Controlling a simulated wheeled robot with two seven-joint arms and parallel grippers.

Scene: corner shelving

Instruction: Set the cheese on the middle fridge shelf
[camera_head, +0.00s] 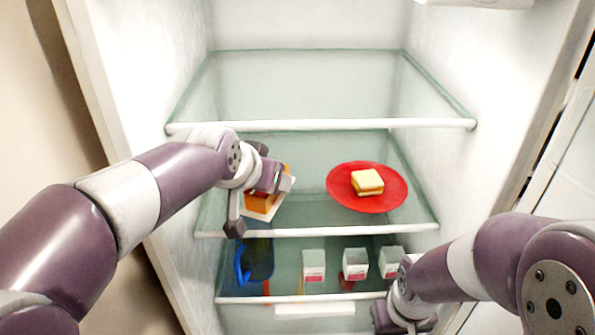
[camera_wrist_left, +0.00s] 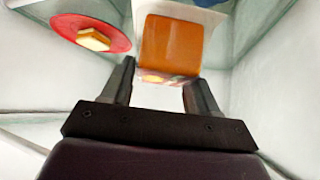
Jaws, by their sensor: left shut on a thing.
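The cheese looks like an orange block (camera_head: 262,203) with a white backing or wrapper. My left gripper (camera_head: 257,207) is shut on it, at the left part of the middle fridge shelf (camera_head: 320,231). In the left wrist view the orange block (camera_wrist_left: 170,48) sits at the fingers of the left gripper (camera_wrist_left: 162,90). I cannot tell whether its underside touches the shelf. My right gripper (camera_head: 405,318) is low at the right, partly cut off, and its fingers are not clear.
A red plate (camera_head: 340,190) with a yellow layered block (camera_head: 367,181) stands right of the cheese; it also shows in the wrist view (camera_wrist_left: 70,30). The top shelf (camera_head: 310,90) is empty.

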